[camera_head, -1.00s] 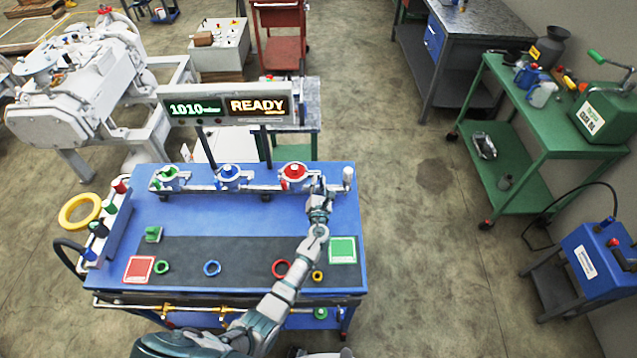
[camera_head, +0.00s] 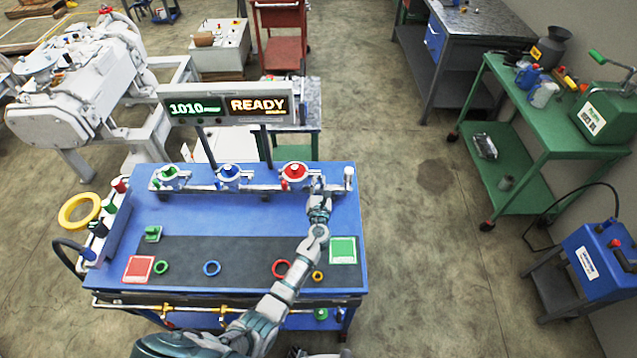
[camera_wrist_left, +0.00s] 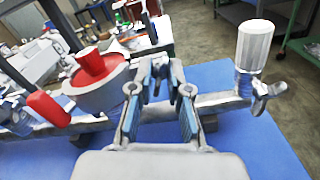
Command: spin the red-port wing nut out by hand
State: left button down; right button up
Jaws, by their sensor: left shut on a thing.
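The red port (camera_head: 294,172) sits on the right part of the metal pipe along the back of the blue bench; its red cap (camera_wrist_left: 92,63) also shows in the left wrist view. My left gripper (camera_head: 319,187) is just right of the red port, at pipe height. In the left wrist view my left gripper (camera_wrist_left: 160,75) has its fingertips drawn together on a small grey metal part beside the red port. This fits the wing nut, but the fingers mostly hide it. My right gripper is not in view.
A white cylinder (camera_wrist_left: 255,47) stands at the pipe's right end, close to my gripper, with a winged metal piece (camera_wrist_left: 266,92) beside it. Blue (camera_head: 229,174) and green (camera_head: 167,174) ports stand to the left. A display (camera_head: 230,105) reading READY stands behind the pipe.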

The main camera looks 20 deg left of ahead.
pick_arm(q)
jog(key=shift+f, duration=0.15)
dwell(0.3)
jog(key=c, duration=1.4)
grip_release()
jog(key=shift+o, duration=0.4)
jog(key=shift+w, duration=0.1)
jog(key=v, duration=1.2)
